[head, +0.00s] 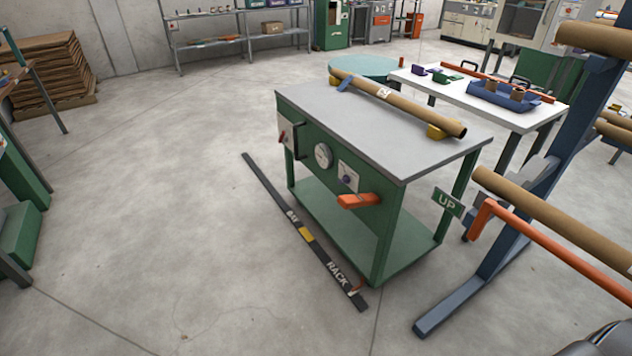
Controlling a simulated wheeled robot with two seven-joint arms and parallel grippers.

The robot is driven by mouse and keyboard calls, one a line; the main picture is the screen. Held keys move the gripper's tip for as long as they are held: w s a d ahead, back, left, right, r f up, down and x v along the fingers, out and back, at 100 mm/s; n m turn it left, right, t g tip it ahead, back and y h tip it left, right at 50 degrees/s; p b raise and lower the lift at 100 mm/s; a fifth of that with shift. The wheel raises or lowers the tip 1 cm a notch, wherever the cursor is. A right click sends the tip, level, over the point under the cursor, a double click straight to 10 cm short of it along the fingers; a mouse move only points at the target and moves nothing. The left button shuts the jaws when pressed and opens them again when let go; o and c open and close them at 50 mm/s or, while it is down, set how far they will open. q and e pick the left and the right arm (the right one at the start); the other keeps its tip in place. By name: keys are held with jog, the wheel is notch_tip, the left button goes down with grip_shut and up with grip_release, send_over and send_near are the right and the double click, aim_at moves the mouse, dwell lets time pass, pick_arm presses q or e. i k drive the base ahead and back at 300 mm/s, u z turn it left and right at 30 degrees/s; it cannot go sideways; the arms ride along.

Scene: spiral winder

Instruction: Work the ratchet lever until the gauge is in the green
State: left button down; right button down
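A round white gauge (323,155) is set in the green front panel of a grey-topped bench (300,98). Its needle and any green band are too small to read. A short orange handle (357,200) sticks out from the panel, lower right of the gauge. I cannot tell which of the two orange parts is the ratchet lever.
A cardboard tube (410,107) lies on yellow supports on the bench. The blue rack (500,255) holds more tubes at right. A dark floor strip marked "RACK" (270,188) runs before the bench. The floor (160,220) at left is clear. A white table (540,118) stands behind.

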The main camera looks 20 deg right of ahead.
aim_at(354, 200)
jog(key=u, duration=0.05)
jog(key=i, duration=0.75)
jog(key=z, duration=0.55)
jog(key=i, duration=0.45)
jog(key=z, duration=0.4)
